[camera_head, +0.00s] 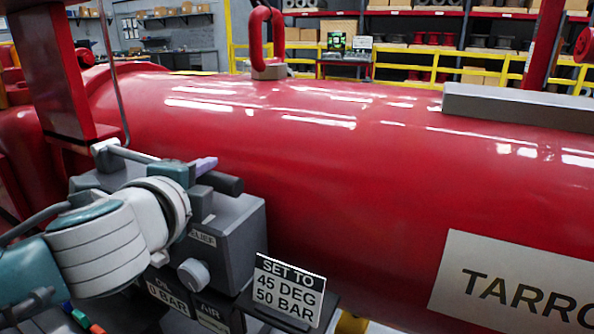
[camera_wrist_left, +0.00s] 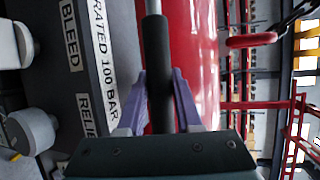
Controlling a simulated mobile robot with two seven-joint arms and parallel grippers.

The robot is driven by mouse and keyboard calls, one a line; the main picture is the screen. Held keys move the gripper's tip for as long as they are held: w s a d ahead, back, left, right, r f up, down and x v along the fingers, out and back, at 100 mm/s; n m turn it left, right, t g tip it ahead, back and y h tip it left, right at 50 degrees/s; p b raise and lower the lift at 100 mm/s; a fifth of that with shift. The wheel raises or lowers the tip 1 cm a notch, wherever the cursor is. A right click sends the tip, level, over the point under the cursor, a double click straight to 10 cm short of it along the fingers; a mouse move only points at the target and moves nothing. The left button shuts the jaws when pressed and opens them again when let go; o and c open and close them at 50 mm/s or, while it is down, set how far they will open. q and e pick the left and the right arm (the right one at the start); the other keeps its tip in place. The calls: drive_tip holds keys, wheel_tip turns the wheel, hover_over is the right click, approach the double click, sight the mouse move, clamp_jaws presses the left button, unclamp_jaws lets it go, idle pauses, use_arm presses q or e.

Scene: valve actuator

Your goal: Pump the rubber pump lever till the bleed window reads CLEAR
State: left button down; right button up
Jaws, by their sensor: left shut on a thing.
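The pump lever shows in the left wrist view as a grey rod with a black rubber grip (camera_wrist_left: 160,95). My left gripper (camera_wrist_left: 161,100) has its purple fingers on both sides of that grip and is shut on it. In the head view the dark end of the lever (camera_head: 222,182) sticks out beside the purple fingertips of my left gripper (camera_head: 207,170), above the grey pump block (camera_head: 235,235). A BLEED label (camera_wrist_left: 70,35) shows on the block in the wrist view. I cannot make out the bleed window or its reading. My right gripper is not in view.
A grey knob (camera_head: 193,274) is on the block's front. A sign (camera_head: 288,290) reading SET TO 45 DEG 50 BAR stands to its right. The large red cylinder (camera_head: 350,160) is close behind the block. A red upright (camera_head: 55,80) stands left, near my arm.

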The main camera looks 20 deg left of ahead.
use_arm(q)
drive_tip(key=shift+r, duration=0.1)
drive_tip(key=r+n+p, duration=0.1)
drive_tip(key=r+p, duration=0.2)
drive_tip(key=p, duration=0.2)
drive_tip(key=a+r+n+h+p, duration=0.1)
drive_tip(key=r+p, duration=0.3)
drive_tip(key=r+n+g+h+p, duration=0.1)
drive_tip(key=r+p, duration=0.2)
drive_tip(key=p, duration=0.2)
drive_tip(key=shift+w+a+r+p, duration=0.1)
drive_tip(key=shift+a+r+p, duration=0.25)
drive_tip(key=shift+a, duration=0.05)
drive_tip(key=shift+a+r+n+p, duration=0.25)
drive_tip(key=shift+r+n+p, duration=0.05)
drive_tip(key=shift+p, duration=0.15)
drive_tip(key=shift+f, duration=0.1)
drive_tip(key=c, duration=0.9)
unclamp_jaws()
drive_tip(key=shift+o, duration=0.2)
drive_tip(key=v, duration=1)
drive_tip(key=shift+a, duration=0.2)
